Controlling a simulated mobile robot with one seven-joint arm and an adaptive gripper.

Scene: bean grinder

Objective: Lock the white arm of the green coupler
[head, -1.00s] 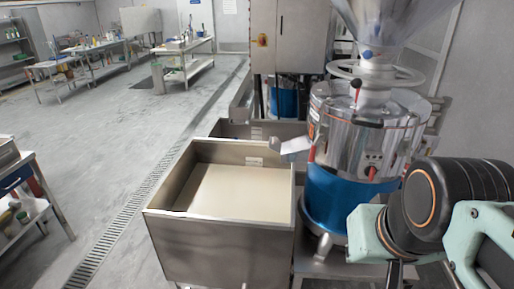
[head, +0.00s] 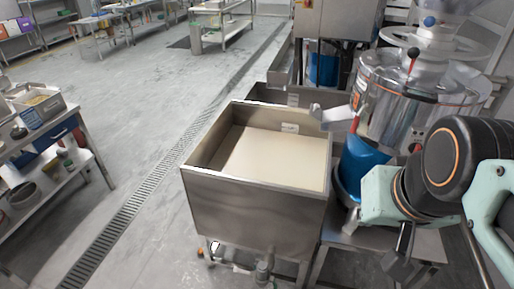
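I cannot make out a green coupler or its white arm in the head view. A grey pipe fitting (head: 263,270) hangs under the front of the steel tank (head: 255,212), near the bottom edge of the picture; no white lever can be told on it. My gripper (head: 401,264) shows only as a small dark part below my pale green and black arm at the lower right. It is to the right of the tank and apart from the fitting. Its fingers are too unclear to tell whether they are open or shut.
A grinder with a blue base (head: 363,165) and shiny drum (head: 405,100) stands right of the tank, behind my arm. A shelf table (head: 85,150) with pots stands at the left. The grey floor (head: 150,130) with a drain grate (head: 125,215) is open between.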

